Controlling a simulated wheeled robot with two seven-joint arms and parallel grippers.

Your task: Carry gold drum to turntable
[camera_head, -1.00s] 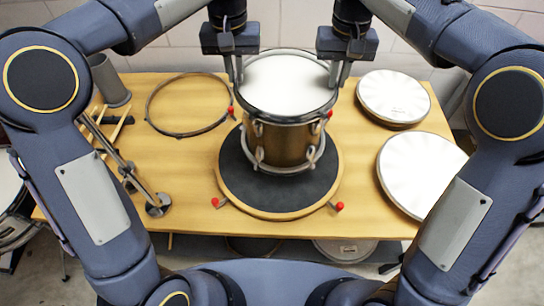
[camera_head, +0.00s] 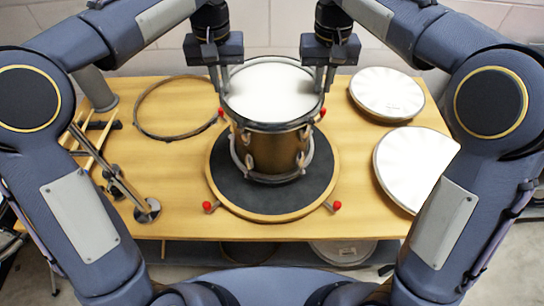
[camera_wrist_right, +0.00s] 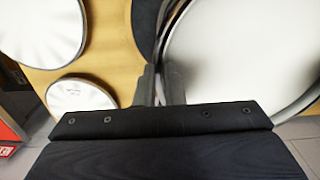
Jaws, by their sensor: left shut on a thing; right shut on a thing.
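The gold drum (camera_head: 268,152) has a white head and metal hoops and is upright. In the head view it appears over the middle of the turntable (camera_head: 228,190), a dark disc with a wooden rim. I cannot tell whether its base touches the disc. My left gripper (camera_head: 222,84) is shut on the drum's upper rim at the left. My right gripper (camera_head: 325,82) is shut on the rim at the right. The right wrist view shows the right fingers (camera_wrist_right: 160,85) at the rim of the white drum head (camera_wrist_right: 240,50). The drum hides the back of the turntable.
A bare hoop (camera_head: 137,122) lies to the left, near a metal stand (camera_head: 125,187). Two white drum heads lie to the right, one at the back (camera_head: 387,93) and one nearer (camera_head: 415,165). Red-tipped rods (camera_head: 208,206) stick out around the turntable. The bench front is clear.

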